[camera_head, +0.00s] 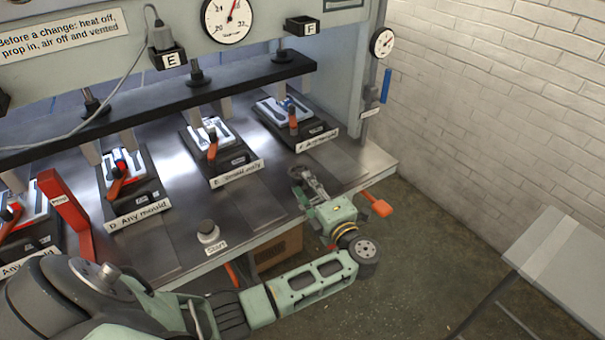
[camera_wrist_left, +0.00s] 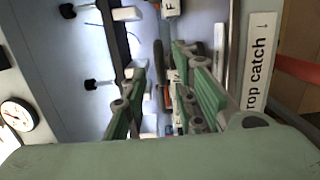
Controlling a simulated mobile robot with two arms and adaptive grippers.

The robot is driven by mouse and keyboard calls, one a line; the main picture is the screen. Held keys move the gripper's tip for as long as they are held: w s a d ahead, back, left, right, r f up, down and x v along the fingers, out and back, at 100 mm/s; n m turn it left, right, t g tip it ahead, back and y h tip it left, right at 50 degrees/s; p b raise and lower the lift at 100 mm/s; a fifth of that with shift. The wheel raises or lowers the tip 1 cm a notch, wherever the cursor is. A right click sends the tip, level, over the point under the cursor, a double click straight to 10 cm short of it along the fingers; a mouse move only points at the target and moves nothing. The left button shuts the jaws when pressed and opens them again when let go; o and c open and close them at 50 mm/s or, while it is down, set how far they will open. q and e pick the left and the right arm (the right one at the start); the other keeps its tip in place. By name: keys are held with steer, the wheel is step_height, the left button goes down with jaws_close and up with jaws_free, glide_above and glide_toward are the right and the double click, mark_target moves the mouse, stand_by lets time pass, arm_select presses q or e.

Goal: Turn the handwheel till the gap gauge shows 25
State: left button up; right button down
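The large round gauge (camera_head: 228,18) is at the top of the head view, cut by the frame edge. Its red needle points up and slightly right, between the 20 at lower left and the 32 at lower right. A dial with a red needle (camera_wrist_left: 17,115) shows at the left of the wrist view. My left gripper (camera_head: 308,180) is over the press's front edge, right of mould station E. Its green fingers (camera_wrist_left: 160,98) are apart. A dark rounded shape at the fingertips may be the handwheel; I cannot tell whether they touch it. My right gripper is out of view.
Mould stations with orange handles, including E (camera_head: 211,145) and F (camera_head: 292,118), line the press bed. A red prop (camera_head: 67,213) stands at left. The Start button (camera_head: 208,232) is near the front edge. An orange handle (camera_head: 377,204) sticks out right of my gripper. A grey table (camera_head: 560,260) stands at right.

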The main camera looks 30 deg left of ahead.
mark_target(300, 173)
arm_select(q)
steer(key=shift+p+x, duration=0.3)
steer(key=shift+x, duration=2)
steer(key=shift+c, duration=0.4)
jaws_close()
